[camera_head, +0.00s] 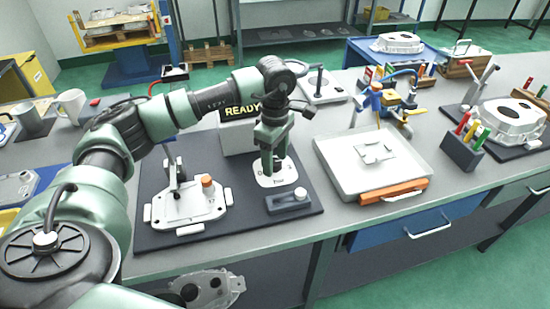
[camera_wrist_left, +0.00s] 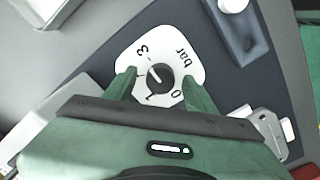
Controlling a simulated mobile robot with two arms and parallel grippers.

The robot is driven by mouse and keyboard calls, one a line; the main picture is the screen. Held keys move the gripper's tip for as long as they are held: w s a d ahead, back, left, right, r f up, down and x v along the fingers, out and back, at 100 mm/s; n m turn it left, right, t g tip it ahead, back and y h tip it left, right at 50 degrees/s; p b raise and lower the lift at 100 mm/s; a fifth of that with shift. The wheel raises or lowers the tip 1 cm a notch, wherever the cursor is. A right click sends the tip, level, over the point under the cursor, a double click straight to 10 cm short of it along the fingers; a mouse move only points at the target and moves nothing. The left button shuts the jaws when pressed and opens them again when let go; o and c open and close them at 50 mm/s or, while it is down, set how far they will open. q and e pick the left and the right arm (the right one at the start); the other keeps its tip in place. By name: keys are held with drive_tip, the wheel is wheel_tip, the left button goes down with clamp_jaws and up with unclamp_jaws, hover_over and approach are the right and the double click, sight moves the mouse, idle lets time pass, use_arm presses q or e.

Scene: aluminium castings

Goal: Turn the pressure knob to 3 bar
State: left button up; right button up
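The pressure knob (camera_wrist_left: 160,76) is a small dark round knob with a white mark, on a white dial plate (camera_wrist_left: 186,58) printed with "3", "bar", "0" and "1". I cannot tell exactly which figure the mark points at. In the head view the dial plate (camera_head: 277,177) lies on the dark mat, with its knob hidden by my gripper. My left gripper (camera_head: 270,163) points down over the plate. In the wrist view its two fingers (camera_wrist_left: 159,88) stand either side of the knob, open, with a gap on each side. My right gripper is not in view.
A display reading "READY" (camera_head: 240,112) stands behind the dial. A light casting with a clamp and orange cap (camera_head: 190,208) lies to the left on the mat. A grey block (camera_head: 288,203) sits just in front. A pale tray (camera_head: 345,165) with an orange handle is to the right.

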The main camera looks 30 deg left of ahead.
sight(275, 162)
use_arm(q)
wheel_tip(275, 162, up, 8)
drive_tip(key=shift+f+b, duration=0.1)
drive_tip(key=shift+b, duration=0.3)
drive_tip(key=shift+f, duration=0.1)
idle(0.5)
